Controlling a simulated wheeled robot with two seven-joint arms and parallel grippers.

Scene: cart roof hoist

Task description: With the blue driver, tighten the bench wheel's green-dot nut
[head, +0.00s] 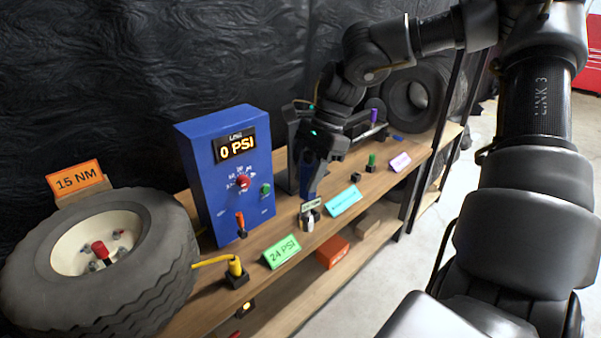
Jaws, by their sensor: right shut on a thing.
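The bench wheel (150,275) lies flat at the left end of the bench, with a cream hub facing up. A red-topped part (100,250) stands at the hub's middle, with small nuts around it. I cannot make out which nut has the green dot. My right gripper (305,178) is right of the blue box, pointing down, and is shut on the blue driver (309,176). Its fingers partly hide the driver, and I cannot tell whether the driver's lower end touches the bench. My left gripper is not in view.
An orange "15 NM" sign (77,178) stands behind the wheel. The blue "0 PSI" box (228,180) stands between wheel and gripper. A yellow-handled tool (235,267), a green "24 PSI" card (281,252) and a cyan card (344,201) line the bench (330,229) front. Spare tires (412,95) stand behind.

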